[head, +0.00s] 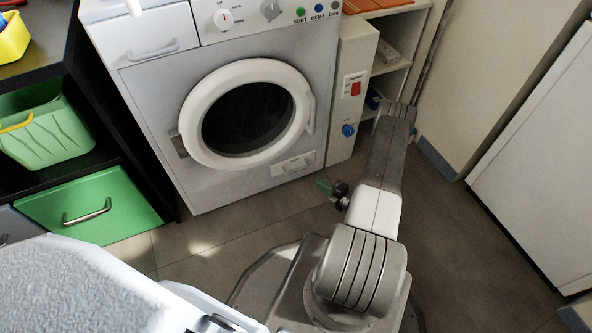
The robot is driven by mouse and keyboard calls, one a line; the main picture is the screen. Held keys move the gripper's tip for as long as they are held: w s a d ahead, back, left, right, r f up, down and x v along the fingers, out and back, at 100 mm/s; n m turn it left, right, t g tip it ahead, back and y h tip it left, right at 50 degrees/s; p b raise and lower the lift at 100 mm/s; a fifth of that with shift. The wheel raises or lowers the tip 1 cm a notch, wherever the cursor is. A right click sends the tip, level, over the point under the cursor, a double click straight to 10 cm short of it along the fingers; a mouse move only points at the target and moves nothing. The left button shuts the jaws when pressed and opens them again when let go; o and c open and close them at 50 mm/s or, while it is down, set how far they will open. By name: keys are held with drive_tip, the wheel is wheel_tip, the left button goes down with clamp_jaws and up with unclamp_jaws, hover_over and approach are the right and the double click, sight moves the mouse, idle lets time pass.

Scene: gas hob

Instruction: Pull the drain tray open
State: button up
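A white front-loading washer (235,40) stands at the back wall with its round door (248,110) shut. A small white panel with a handle slot (293,164) sits low at the right of the washer front and looks flush; it seems to be the drain tray. A drawer with a bar handle (152,50) is at the washer's top left, also shut. My gripper (328,188) is at the end of my arm, low in front of the washer's lower right corner, apart from the panel in the picture. Its fingers are too small to read, and a green piece shows at its tip.
A narrow white cabinet with a red switch and blue knob (348,130) stands right of the washer, beside open shelves (390,68). At left are a green basket (45,132) and a green drawer (90,205). Tiled floor (215,232) is clear before the washer.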

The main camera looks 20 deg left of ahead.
sight(297, 170)
drive_tip(key=b+x, duration=0.4)
drive_tip(key=x, duration=0.9)
drive_tip(key=shift+c, duration=0.5)
drive_tip(key=shift+s, duration=0.1)
clamp_jaws()
